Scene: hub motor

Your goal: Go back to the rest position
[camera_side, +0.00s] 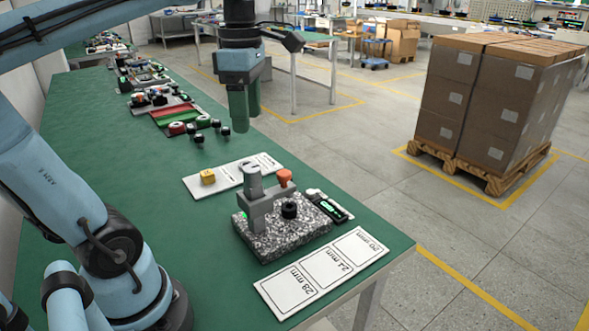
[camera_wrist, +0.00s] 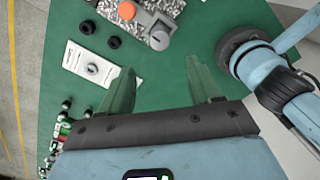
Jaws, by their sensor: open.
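My gripper (camera_side: 241,110) hangs above the green bench in the side view, its green fingers pointing down and apart from everything below. In the wrist view my gripper (camera_wrist: 163,84) has its two fingers spread wide, with only bare green bench showing between them. Nothing is held. Below and nearer the camera in the side view, a grey stand (camera_side: 262,212) with an orange knob (camera_side: 285,178) stands on a speckled granite block (camera_side: 270,243). A black round part (camera_side: 289,210) is at the stand.
A white card (camera_side: 322,273) marked 28, 24 and 20 mm lies at the bench's near edge. A dark device (camera_side: 328,206) lies beside the granite block. Red, green and black parts (camera_side: 178,120) crowd the bench farther back. The bench's left middle is clear.

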